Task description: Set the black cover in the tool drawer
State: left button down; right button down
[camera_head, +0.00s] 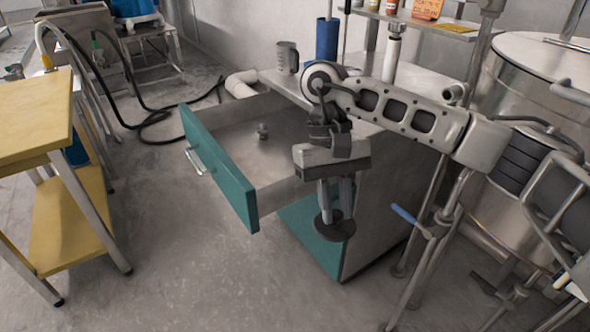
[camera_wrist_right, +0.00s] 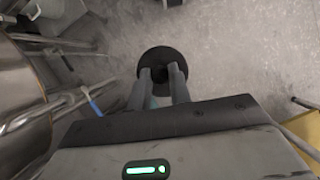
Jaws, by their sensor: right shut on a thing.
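The black cover (camera_head: 335,231) is a dark round disc held by my right gripper (camera_head: 334,212), whose fingers point down. The gripper is shut on the cover's top. In the right wrist view the cover (camera_wrist_right: 162,62) lies at the tips of the two fingers (camera_wrist_right: 163,78). The tool drawer (camera_head: 225,172) has a teal front with a metal handle and is pulled open. The cover hangs to the right of the drawer, in front of the cabinet's side in the picture. A small grey metal piece (camera_head: 262,131) stands inside the drawer. My left gripper is out of view.
The drawer's cabinet (camera_head: 375,210) has a grey top. A large steel tank (camera_head: 520,80) stands at the right, with metal posts and a blue-handled valve (camera_head: 405,217) near it. A yellow table (camera_head: 35,115) stands at the left. Most of the drawer floor is bare.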

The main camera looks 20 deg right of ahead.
aim_at(274, 168)
jog(key=k, duration=0.15)
jog(key=u, duration=1.35)
jog(key=i, duration=1.05)
jog(key=z, duration=1.7)
jog(key=i, duration=0.5)
jog(key=u, duration=0.15)
